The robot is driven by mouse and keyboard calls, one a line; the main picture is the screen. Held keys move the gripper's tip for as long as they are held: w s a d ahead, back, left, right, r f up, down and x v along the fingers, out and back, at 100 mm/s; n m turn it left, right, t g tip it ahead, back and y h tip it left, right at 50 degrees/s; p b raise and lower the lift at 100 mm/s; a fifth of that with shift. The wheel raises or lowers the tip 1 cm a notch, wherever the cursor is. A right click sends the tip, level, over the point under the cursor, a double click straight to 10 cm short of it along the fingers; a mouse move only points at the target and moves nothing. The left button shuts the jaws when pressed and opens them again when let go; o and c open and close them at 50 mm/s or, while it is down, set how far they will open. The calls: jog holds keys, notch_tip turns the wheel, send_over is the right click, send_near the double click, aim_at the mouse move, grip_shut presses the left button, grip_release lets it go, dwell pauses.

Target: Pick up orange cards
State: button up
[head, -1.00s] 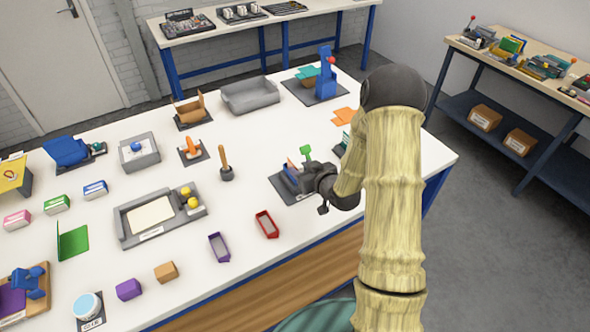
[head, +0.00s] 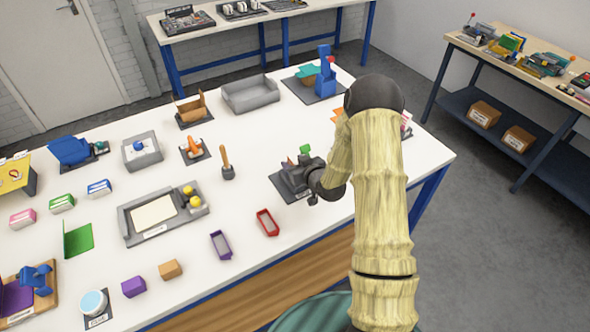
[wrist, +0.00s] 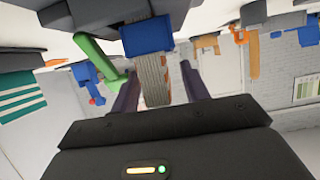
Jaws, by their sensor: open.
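My gripper (head: 303,172) is low over a dark base plate (head: 284,188) near the table's right front edge. In the wrist view its two dark fingers (wrist: 160,92) are apart, with a striped brownish-grey block (wrist: 152,80) between them. The block looks like a stack of cards seen edge-on; I cannot tell whether the fingers touch it. A blue part (wrist: 147,36) and a green lever (wrist: 98,58) are close beside it. The lever's green top (head: 306,149) shows behind the gripper in the head view. A small orange-brown edge (head: 289,161) shows left of the gripper, mostly hidden.
A red tray (head: 267,223) and a purple tray (head: 220,245) lie in front. An orange flat piece (head: 338,115) is partly hidden behind my arm. The tabletop between the fixtures is clear.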

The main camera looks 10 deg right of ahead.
jog(key=shift+c, duration=0.3)
grip_shut()
jog(key=shift+r, duration=0.15)
notch_tip(320, 180, up, 10)
jog(key=shift+f+b, duration=0.1)
jog(key=shift+b, duration=1.05)
